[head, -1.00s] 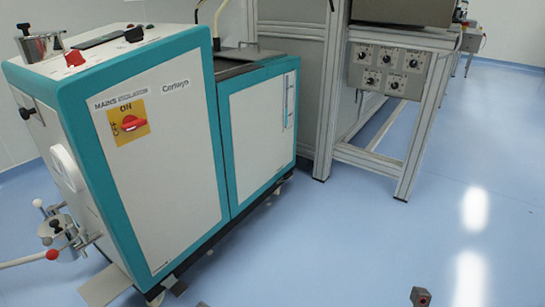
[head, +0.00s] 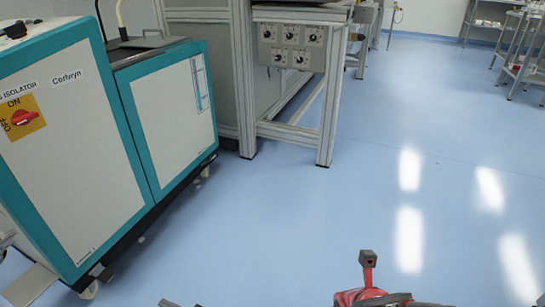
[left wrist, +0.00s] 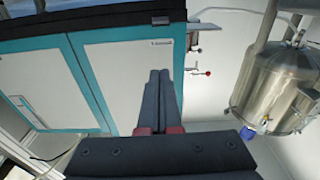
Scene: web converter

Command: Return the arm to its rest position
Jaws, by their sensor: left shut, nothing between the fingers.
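My left gripper (left wrist: 159,78) shows in the left wrist view. Its two dark fingers lie side by side, shut, with nothing between them. Past the fingers is the white and teal cabinet machine (left wrist: 125,72), seen upside down, with no contact visible. In the head view the same machine (head: 160,125) fills the left side. A red and grey arm part of mine (head: 368,285) shows at the bottom of the head view, over the floor. I cannot make out gripper fingers there, and I see no right gripper.
A grey metal frame bench (head: 330,110) with a knob panel (head: 292,46) stands behind the machine. Shelving (head: 515,65) is far back at the right. A steel tank (left wrist: 280,88) is at the right in the left wrist view. The blue floor (head: 400,150) is clear in the middle and right.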

